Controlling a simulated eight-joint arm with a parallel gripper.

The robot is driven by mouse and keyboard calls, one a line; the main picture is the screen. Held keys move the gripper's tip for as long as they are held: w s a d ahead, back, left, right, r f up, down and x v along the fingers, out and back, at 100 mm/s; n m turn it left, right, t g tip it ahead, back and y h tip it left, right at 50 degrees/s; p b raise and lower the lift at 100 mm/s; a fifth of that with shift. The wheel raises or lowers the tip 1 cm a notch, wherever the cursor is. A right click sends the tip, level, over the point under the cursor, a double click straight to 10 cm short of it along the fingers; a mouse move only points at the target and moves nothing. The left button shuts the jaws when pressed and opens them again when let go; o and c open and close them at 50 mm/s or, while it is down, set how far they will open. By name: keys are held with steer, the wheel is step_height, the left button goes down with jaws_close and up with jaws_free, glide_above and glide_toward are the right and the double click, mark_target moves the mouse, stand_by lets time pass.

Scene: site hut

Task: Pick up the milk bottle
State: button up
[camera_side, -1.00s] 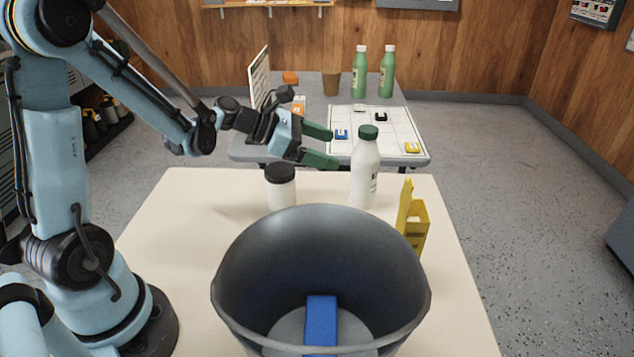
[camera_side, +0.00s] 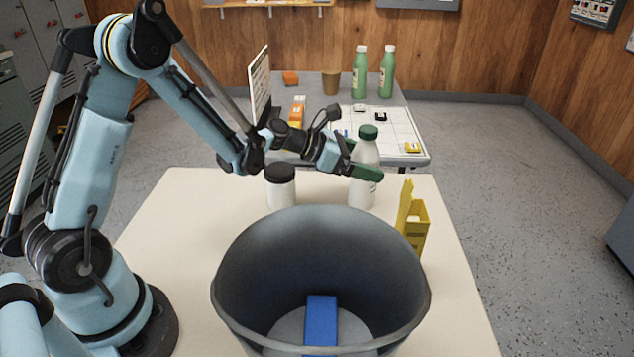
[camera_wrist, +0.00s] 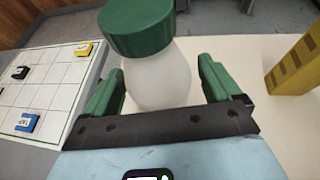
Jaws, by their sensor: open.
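The milk bottle (camera_side: 364,152) is white with a dark green cap and stands upright on the near cream table. In the wrist view the bottle (camera_wrist: 158,82) is close, with its body between the two green fingers. My gripper (camera_side: 366,162) is open around the bottle, below its cap. In the side view one finger crosses in front of the bottle's body. In the wrist view my gripper (camera_wrist: 160,88) shows a finger on each side of the bottle, with a gap visible at the right finger. The bottle's lower part is hidden in the wrist view.
A white jar with a dark lid (camera_side: 281,186) stands left of the bottle. A yellow box (camera_side: 413,226) stands to the right. A large grey bucket (camera_side: 232,290) with a blue block (camera_side: 321,322) inside is in front. A second table behind holds a white grid board (camera_side: 402,130) and green bottles (camera_side: 387,72).

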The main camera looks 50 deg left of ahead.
steer(key=shift+x, duration=1)
steer(key=c, duration=1.3)
